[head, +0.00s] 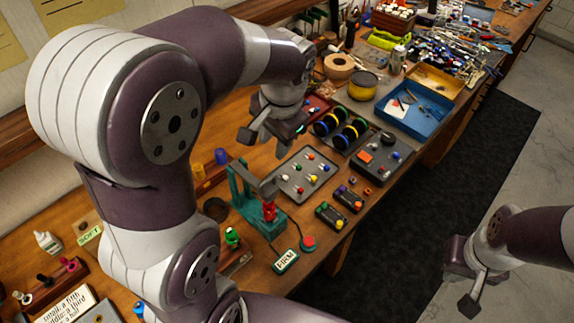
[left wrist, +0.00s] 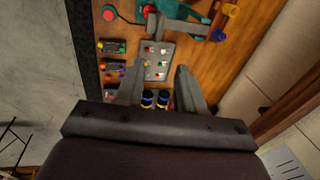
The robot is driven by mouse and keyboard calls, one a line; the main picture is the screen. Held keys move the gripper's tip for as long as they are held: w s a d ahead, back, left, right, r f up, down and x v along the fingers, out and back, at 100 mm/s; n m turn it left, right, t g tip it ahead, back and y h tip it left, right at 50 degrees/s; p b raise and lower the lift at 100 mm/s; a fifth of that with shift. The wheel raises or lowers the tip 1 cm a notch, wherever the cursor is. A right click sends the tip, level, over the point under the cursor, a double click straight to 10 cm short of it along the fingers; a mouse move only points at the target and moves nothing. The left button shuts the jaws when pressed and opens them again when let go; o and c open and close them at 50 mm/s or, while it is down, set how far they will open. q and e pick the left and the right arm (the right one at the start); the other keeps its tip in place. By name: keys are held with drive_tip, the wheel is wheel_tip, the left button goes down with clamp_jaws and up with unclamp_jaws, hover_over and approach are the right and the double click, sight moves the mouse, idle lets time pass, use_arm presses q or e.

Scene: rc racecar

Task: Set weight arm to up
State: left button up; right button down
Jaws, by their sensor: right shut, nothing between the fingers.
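A teal stand (head: 243,207) with a grey arm (head: 268,187) across its top and a red part (head: 269,210) below is on the bench in the head view. I take the grey arm to be the weight arm; it also shows at the top of the left wrist view (left wrist: 172,24). My left gripper (head: 272,131) is above the bench, beyond the stand, apart from it. Its fingers are spread and empty in the left wrist view (left wrist: 158,88). My right gripper (head: 470,303) is shut and empty over the floor at lower right.
A grey tray of coloured pegs (head: 303,175) lies right of the stand. A red button (head: 308,242), a "FIRM" sign (head: 286,261) and small black boxes (head: 331,215) are near the front edge. Black rollers with coloured bands (head: 341,128) are behind. My left arm hides part of the bench.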

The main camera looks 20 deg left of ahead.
use_arm(q)
drive_tip(key=b, duration=0.4)
approach(268, 179)
drive_tip(key=f, duration=0.2)
drive_tip(key=a+f, duration=0.1)
drive_tip(key=f, duration=0.1)
drive_tip(key=f+p, duration=0.1)
drive_tip(key=f, duration=0.2)
drive_tip(key=shift+w+a, duration=0.25)
drive_tip(key=shift+w, duration=0.15)
drive_tip(key=shift+d+f, duration=0.1)
drive_tip(key=shift+f, duration=0.2)
